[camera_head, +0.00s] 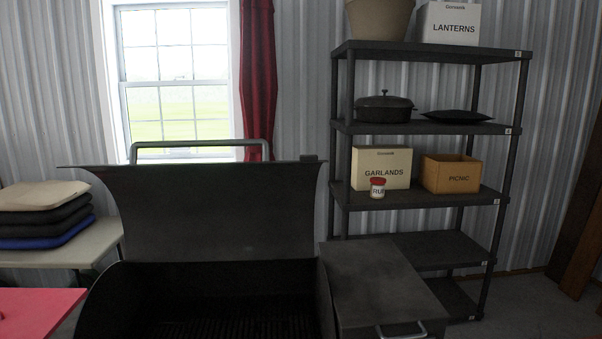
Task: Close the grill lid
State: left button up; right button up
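The grill (325,290) stands in front of me in the camera_head view, dark and wide. Its lid (205,212) is raised, tilted up and back, with a metal bar handle (200,143) along its top edge. The dark cooking grate (225,327) shows inside the open body. Neither of my grippers is in view. The lower part of the grill is cut off by the frame.
A dark side box (385,268) with a metal handle adjoins the grill's right. Behind it stands a shelf unit (430,127) with boxes and cookware. At left are a table (60,258) with stacked cushions (40,215) and a red surface (35,310).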

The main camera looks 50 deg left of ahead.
aim_at(265, 209)
jog(key=i+l+z, duration=0.5)
jog(key=i, duration=0.5)
jog(key=i+u, duration=0.4)
jog(key=i, duration=0.15)
jog(key=i+l+u, duration=0.4)
jog(key=i, duration=0.15)
jog(key=i+u, duration=0.2)
jog(key=u, duration=0.25)
jog(key=i+l+u, duration=0.1)
jog(key=u, duration=0.3)
jog(key=i+l+u, duration=0.2)
jog(key=u, duration=0.25)
jog(key=i+l+u, duration=0.1)
jog(key=u, duration=0.35)
jog(key=i+l+u, duration=0.25)
jog(key=u, duration=0.2)
jog(key=i+l+u, duration=0.15)
jog(key=u, duration=0.3)
jog(key=i+l+u, duration=0.1)
jog(key=l+u, duration=0.55)
jog(key=u, duration=0.25)
jog(key=i+l+u, duration=0.1)
jog(key=l+u, duration=0.6)
jog(key=l, duration=0.15)
jog(key=l+z, duration=0.1)
jog(key=l, duration=0.45)
jog(key=k+l+z, duration=0.1)
jog(key=z, duration=0.15)
jog(key=l, duration=0.1)
